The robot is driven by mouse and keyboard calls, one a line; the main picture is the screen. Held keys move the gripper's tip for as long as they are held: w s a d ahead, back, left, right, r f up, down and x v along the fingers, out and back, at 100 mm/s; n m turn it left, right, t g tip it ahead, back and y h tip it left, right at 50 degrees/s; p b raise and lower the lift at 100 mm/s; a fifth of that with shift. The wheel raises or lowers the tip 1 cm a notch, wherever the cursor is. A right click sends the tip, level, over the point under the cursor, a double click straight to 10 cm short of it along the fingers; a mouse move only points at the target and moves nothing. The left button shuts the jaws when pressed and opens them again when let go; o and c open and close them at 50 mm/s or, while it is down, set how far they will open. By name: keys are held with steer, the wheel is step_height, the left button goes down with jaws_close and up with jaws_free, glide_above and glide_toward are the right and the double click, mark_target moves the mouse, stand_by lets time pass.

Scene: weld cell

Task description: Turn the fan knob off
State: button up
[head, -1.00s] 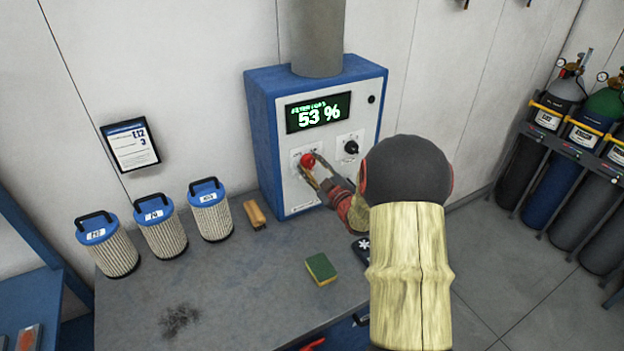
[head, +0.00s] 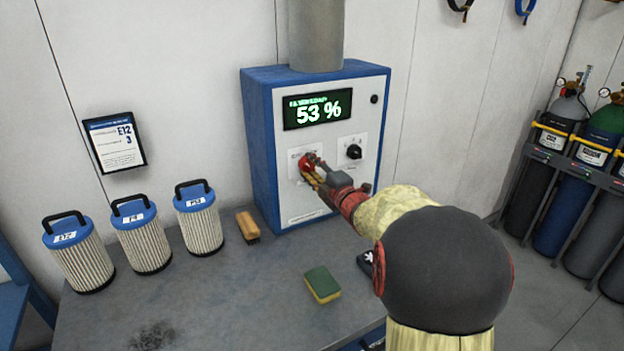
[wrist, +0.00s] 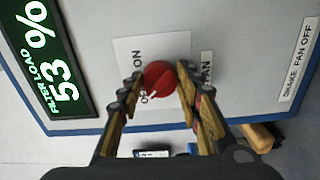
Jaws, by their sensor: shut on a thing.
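The red fan knob (head: 307,160) is on a white plate on the front of the blue and grey filter cabinet (head: 330,190). In the wrist view the knob (wrist: 160,77) sits between my two wood-coloured fingers, with a pale pointer mark at its lower left, by a partly hidden label. "ON" and part of "FAN" are readable on the plate. My gripper (head: 312,170) is shut on the knob; it also shows in the wrist view (wrist: 160,84). In the head view the fingers cover part of the knob.
A black knob (head: 353,152) is right of the red one, below a display (head: 318,109) reading 53 %. Several filters (head: 140,238), a brush (head: 247,226) and a sponge (head: 322,285) are on the bench (head: 230,300). Gas cylinders (head: 565,190) stand at the right.

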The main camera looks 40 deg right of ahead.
steer(key=shift+n+b, duration=0.4)
steer(key=shift+b, duration=0.05)
steer(key=o, duration=1.2)
steer(key=shift+c, duration=0.2)
steer(key=v, duration=1.2)
